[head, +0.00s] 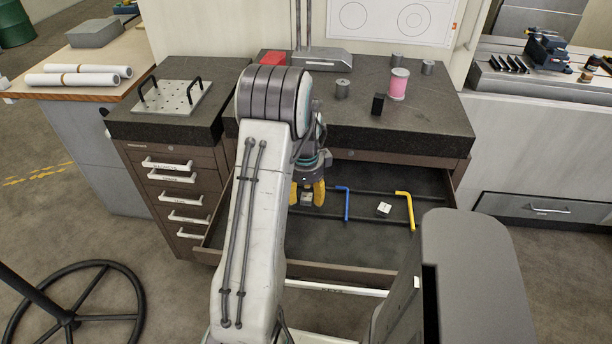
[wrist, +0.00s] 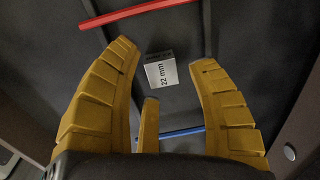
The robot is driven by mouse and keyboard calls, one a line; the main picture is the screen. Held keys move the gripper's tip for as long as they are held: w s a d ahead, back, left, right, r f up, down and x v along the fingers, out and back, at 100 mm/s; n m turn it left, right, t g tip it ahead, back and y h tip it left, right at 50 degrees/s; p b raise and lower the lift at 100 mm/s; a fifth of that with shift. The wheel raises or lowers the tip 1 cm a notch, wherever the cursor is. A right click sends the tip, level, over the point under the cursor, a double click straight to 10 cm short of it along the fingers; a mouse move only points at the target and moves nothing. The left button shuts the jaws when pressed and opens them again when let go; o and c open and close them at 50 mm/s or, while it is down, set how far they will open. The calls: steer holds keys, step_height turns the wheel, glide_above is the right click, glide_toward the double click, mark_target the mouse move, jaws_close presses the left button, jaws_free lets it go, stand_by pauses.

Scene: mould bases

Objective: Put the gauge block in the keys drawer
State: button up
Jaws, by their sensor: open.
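The open drawer (head: 350,274) is dark inside, and its front label appears to read KEYS. My gripper (head: 307,192) hangs inside it with its yellow fingers pointing down. The fingers are apart in the wrist view (wrist: 168,58). A small grey gauge block marked 22 mm (wrist: 161,70) shows between and just beyond the fingertips, over the dark drawer floor; no finger visibly grips it. A second small pale block (head: 384,209) lies in the drawer to the right.
A blue hex key (head: 346,203) and a yellow one (head: 408,208) lie in the drawer; a red bar (wrist: 135,14) crosses the wrist view. The benchtop (head: 440,125) above holds grey cylinders, a pink cylinder (head: 398,84) and a black block (head: 378,103). The drawer's front part is clear.

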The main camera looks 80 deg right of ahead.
mark_target(306, 199)
steer(key=shift+r, duration=0.8)
steer(key=shift+r+b, duration=0.4)
steer(key=shift+b, duration=0.4)
steer(key=shift+r+b, duration=1.45)
steer(key=shift+r, duration=2.85)
steer(key=w+a+r+n+t, duration=0.1)
steer(key=w+a+r+n, duration=0.1)
steer(key=w+a+n, duration=0.65)
steer(key=w+a+r+n, duration=0.3)
steer(key=w+a+n, duration=0.3)
steer(key=w+a, duration=0.55)
steer(key=s+a+f+n+t, duration=0.1)
steer(key=a+n, duration=0.9)
steer(key=a, duration=0.2)
steer(key=s+a+f+n+t, duration=0.1)
steer(key=s+a+n, duration=0.1)
steer(key=a+n, duration=0.8)
steer(key=shift+a+f+y, duration=0.25)
steer(key=shift+a+y, duration=0.05)
steer(key=shift+a, duration=1.15)
